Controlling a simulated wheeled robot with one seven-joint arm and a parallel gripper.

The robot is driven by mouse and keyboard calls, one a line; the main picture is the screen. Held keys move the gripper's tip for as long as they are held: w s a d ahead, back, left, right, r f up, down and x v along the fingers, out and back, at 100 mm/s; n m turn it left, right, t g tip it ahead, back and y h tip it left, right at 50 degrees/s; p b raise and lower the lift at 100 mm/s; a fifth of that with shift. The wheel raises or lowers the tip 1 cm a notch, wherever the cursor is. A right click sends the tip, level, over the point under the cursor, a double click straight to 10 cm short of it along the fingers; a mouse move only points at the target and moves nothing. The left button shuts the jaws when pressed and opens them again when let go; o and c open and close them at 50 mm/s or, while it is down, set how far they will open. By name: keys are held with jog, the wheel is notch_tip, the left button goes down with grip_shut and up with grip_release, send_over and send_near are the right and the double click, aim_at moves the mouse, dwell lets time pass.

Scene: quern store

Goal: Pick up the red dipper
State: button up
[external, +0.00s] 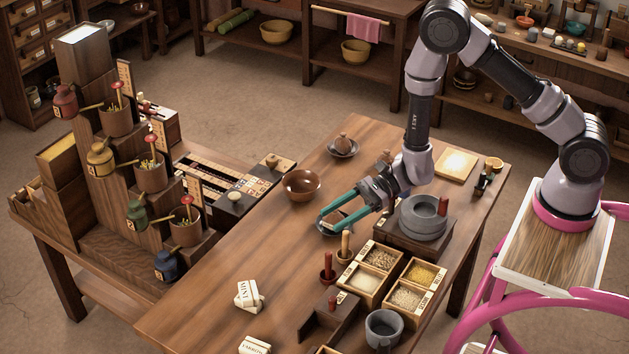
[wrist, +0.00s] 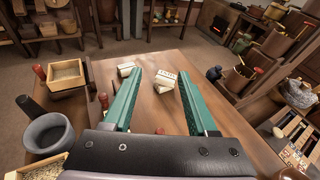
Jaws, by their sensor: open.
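The red dipper (external: 65,101) appears to be the small red vessel at the upper left step of the wooden stepped stand in the external view. A thin pale handle seems to stick out to its right. I cannot pick it out for certain in the wrist view. My gripper (external: 324,222) is open and empty, with long teal fingers pointing left above the long table, over a small dark dish. In the wrist view my gripper (wrist: 160,80) points along the table, its fingers wide apart. The dipper is far to the left of it.
Yellow (external: 100,159), green (external: 137,215) and blue (external: 165,265) vessels sit on lower steps. Pots with red-topped sticks (external: 153,173) stand beside them. A brown bowl (external: 302,184) and white labelled blocks (external: 249,296) are on the table. Grain boxes (external: 380,257) and a grey quern (external: 422,219) crowd its right side.

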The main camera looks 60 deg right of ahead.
aim_at(328, 266)
jog(key=d+f+m+t+h, duration=0.2)
jog(key=d+f+m+h, duration=0.15)
jog(key=f, duration=0.85)
jog(key=x, duration=0.7)
jog(key=shift+s+a+f, duration=0.1)
jog(key=shift+a+f, duration=0.25)
jog(key=shift+f, duration=0.1)
grip_shut()
